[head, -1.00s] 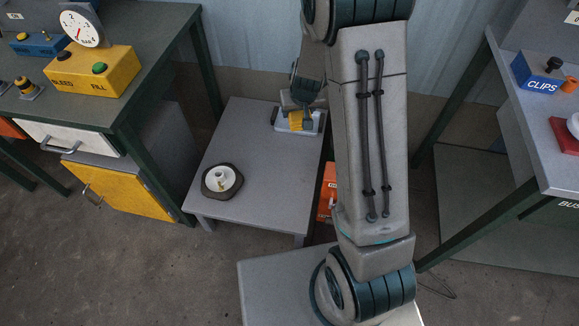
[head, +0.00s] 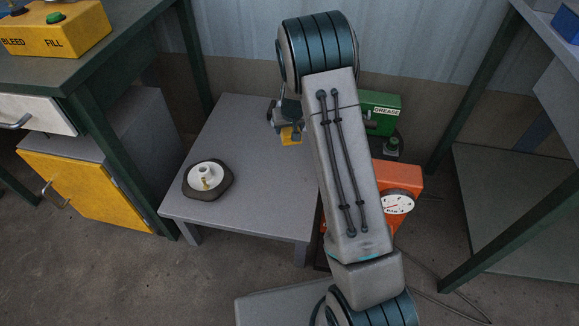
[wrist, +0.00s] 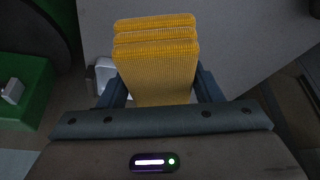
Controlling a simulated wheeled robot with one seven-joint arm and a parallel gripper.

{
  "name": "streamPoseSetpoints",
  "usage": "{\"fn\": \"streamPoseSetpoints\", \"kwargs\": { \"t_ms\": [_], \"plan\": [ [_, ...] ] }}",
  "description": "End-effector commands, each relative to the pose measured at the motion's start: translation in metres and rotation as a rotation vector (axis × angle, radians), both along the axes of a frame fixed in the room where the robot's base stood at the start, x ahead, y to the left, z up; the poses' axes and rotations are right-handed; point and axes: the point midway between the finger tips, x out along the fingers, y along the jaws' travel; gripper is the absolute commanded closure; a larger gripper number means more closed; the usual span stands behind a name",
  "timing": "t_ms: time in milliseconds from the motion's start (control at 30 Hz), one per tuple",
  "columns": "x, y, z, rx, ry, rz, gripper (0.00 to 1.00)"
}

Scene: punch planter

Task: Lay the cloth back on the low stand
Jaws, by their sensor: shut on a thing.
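The yellow ribbed cloth (head: 291,137) is folded in layers; it fills the middle of the wrist view (wrist: 156,70). My gripper (head: 288,127) is shut on it, with one finger on each side in the wrist view (wrist: 160,90). The low stand (head: 260,185) is a grey table in the middle of the head view. The cloth appears over its far right part; I cannot tell how high above the top it is. My arm hides the stand's right side.
A dark round-cornered pad with a white round piece (head: 207,178) sits on the stand's left part. A green grease box (head: 381,112) and an orange gauge box (head: 398,195) stand right of it. A workbench (head: 85,70) rises at left. The stand's front middle is clear.

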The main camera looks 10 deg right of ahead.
Motion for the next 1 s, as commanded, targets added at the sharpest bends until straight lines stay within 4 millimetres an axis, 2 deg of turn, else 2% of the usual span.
{"fn": "streamPoseSetpoints", "kwargs": {
  "t_ms": [33,233,467,667,833,900,1000],
  "plan": [
    [0.003,0.000,-0.012,0.000,-0.001,0.001,0.63],
    [0.007,0.000,-0.026,0.000,0.000,0.001,0.63],
    [0.006,0.000,-0.063,0.000,0.002,0.001,0.63],
    [0.007,0.000,-0.082,-0.001,0.001,0.002,0.63],
    [0.006,0.000,-0.112,0.000,0.001,0.001,0.63],
    [0.006,0.000,-0.119,-0.001,0.001,0.002,0.63],
    [0.007,0.000,-0.118,-0.001,-0.001,0.002,0.63]
  ]
}}
